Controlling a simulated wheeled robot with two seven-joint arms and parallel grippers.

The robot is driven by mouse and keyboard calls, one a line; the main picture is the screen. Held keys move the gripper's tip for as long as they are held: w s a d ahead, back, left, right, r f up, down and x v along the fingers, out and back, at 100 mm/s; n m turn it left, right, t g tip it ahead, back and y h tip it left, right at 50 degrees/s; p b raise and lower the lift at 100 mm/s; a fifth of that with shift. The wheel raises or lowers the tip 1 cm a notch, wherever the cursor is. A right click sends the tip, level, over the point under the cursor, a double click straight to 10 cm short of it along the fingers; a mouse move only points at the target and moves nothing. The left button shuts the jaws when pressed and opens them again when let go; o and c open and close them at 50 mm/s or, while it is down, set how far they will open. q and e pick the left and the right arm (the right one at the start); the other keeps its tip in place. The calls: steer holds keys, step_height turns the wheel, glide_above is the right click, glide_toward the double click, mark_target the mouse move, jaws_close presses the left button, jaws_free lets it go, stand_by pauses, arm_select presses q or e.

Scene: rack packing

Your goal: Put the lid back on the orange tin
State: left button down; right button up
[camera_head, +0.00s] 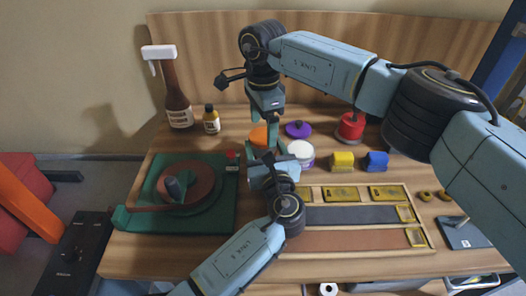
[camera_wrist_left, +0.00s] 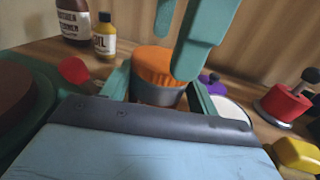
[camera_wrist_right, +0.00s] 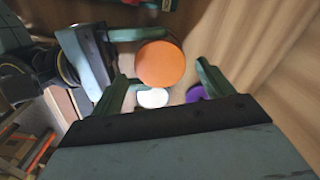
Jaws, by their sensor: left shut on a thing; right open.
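The orange lid (camera_wrist_left: 158,62) rests on top of the grey-sided tin (camera_wrist_left: 155,96) and looks level; I cannot tell whether it is fully seated. In the head view the orange lid (camera_head: 258,136) is partly hidden by my arms. My left gripper (camera_wrist_left: 158,90) is shut around the tin's body, which stands upright on the table. My right gripper (camera_wrist_right: 162,68) points down, open, just above the lid. Its fingers are on either side of the orange lid (camera_wrist_right: 160,63), with visible gaps in the right wrist view.
A white-topped tin (camera_head: 300,150) and a purple lid (camera_head: 297,129) are close on the right. A spray bottle (camera_head: 176,95) and small bottle (camera_head: 211,120) stand behind left. Yellow (camera_head: 342,161) and blue (camera_head: 376,161) blocks lie right.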

arm_select(q)
steer(key=shift+r, duration=0.1)
arm_select(e)
steer(key=shift+f, duration=0.95)
steer(key=c, duration=1)
steer(key=m, duration=0.5)
steer(key=shift+m, duration=0.3)
arm_select(q)
steer(key=shift+a, duration=0.15)
arm_select(e)
steer(key=shift+d, duration=0.15)
steer(key=o, duration=0.9)
steer(key=shift+o, duration=0.9)
